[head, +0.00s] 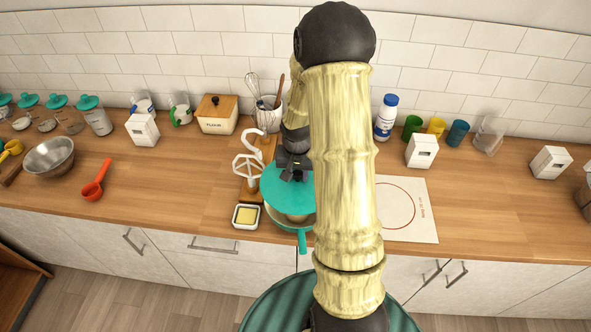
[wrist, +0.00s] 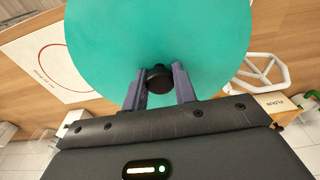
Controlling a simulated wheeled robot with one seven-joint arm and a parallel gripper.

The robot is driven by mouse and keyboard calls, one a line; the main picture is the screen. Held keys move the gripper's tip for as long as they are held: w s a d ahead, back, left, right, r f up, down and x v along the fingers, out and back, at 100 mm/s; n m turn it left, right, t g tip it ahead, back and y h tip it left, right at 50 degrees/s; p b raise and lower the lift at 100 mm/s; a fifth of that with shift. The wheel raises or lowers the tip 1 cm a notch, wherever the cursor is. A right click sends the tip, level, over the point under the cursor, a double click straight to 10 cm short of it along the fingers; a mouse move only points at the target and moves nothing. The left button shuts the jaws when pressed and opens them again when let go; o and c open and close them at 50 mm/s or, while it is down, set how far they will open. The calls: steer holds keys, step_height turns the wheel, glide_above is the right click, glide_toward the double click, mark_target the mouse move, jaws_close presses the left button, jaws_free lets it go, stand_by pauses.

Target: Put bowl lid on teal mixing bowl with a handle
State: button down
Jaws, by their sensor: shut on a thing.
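The bowl lid (head: 284,189) is a flat teal disc, level or nearly so, over the teal mixing bowl. It also fills the top of the wrist view (wrist: 160,35), with a dark round knob (wrist: 159,78) at its middle. My gripper (wrist: 160,87) is shut on that knob. In the head view my gripper (head: 294,172) is just above the lid and partly hidden by my arm. The teal mixing bowl with a handle (head: 303,242) shows its handle toward the counter's front edge. My arm hides the bowl's right side. I cannot tell whether the lid touches the rim.
A butter dish (head: 246,216) stands just left of the bowl. A utensil crock (head: 268,115) and a flour box (head: 217,115) stand at the back. A white mat (head: 408,210) with a red circle lies to the right.

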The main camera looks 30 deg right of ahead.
mark_target(298, 183)
steer(key=shift+s+f+b, duration=0.1)
steer(key=shift+f+b, duration=0.65)
steer(key=shift+f, duration=0.1)
steer(key=shift+f+b, duration=1.8)
steer(key=shift+f, duration=0.5)
steer(key=shift+f, duration=0.1)
steer(key=shift+f+b, duration=0.4)
steer(key=shift+s+a+f, duration=0.1)
steer(key=shift+f, duration=0.1)
steer(key=shift+f+b, duration=0.2)
steer(key=shift+b, duration=0.1)
stand_by(0.7)
stand_by(0.3)
